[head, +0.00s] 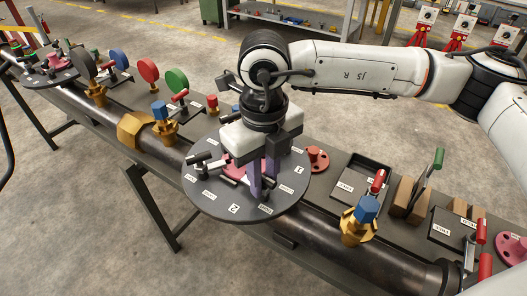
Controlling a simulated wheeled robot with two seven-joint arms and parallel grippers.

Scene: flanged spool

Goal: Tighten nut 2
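A dark round flange plate (213,200) lies face up on the bench, with number labels and small dark studs around its rim. The label 2 (234,209) is near its front edge and the label 1 (299,170) at its right. My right gripper (263,186) points down over the plate, its two purple fingers near the front right studs, to the right of label 2. A narrow gap shows between the fingers, but I cannot tell whether they hold a nut. Nut 2 itself cannot be made out clearly. My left gripper is not in view.
A pink part (231,170) shows behind the fingers. A brass valve with a blue top (362,220) stands right of the plate, another brass valve (165,122) left. A black tray (360,174) and wooden blocks (405,200) lie at the right. The pipe (345,250) runs along the bench front.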

